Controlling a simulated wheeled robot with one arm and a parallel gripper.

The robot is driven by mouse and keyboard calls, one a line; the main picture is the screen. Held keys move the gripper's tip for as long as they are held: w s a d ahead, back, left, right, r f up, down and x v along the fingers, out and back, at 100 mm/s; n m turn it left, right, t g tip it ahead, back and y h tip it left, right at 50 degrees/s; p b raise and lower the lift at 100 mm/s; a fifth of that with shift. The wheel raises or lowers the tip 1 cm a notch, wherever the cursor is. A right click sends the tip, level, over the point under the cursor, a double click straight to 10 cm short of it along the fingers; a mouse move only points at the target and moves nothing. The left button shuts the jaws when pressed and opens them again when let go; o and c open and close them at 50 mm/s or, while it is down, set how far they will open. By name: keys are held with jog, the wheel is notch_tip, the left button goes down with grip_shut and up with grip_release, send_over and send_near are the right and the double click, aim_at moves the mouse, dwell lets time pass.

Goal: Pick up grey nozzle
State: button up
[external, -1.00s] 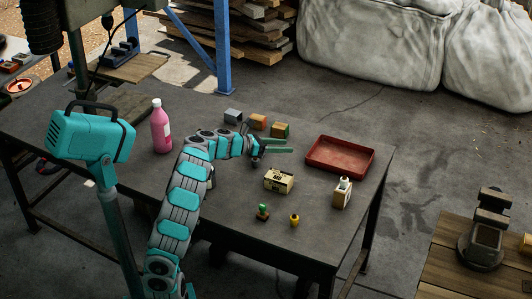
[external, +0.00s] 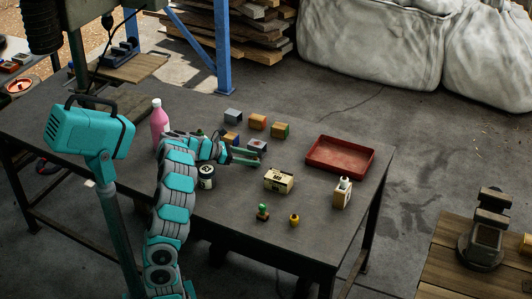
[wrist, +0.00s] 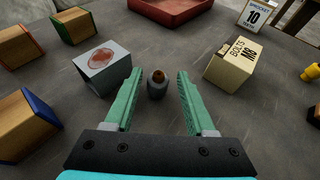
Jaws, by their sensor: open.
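The grey nozzle (wrist: 155,88) is a small rounded grey piece with a brown-orange top. It stands on the dark table in the wrist view, between the green fingers of my gripper (wrist: 158,76), with a gap on each side. My gripper is open and holds nothing. In the external view my gripper (external: 252,156) is low over the middle of the table, left of the cream bolts box (external: 279,180). I cannot make out the nozzle in the external view.
A grey block with a red oval (wrist: 106,68) is close to the left finger. The bolts box (wrist: 233,63) is to the right. A blue-edged wooden block (wrist: 27,125) lies left. The red tray (external: 340,155), pink bottle (external: 161,128) and dark jar (external: 207,177) also stand on the table (external: 205,215).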

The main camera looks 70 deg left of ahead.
aim_at(257, 158)
jog(key=x, duration=0.5)
jog(key=shift+a+r+p, duration=0.1)
jog(key=shift+r+p, duration=0.05)
jog(key=shift+p, duration=0.25)
grip_shut()
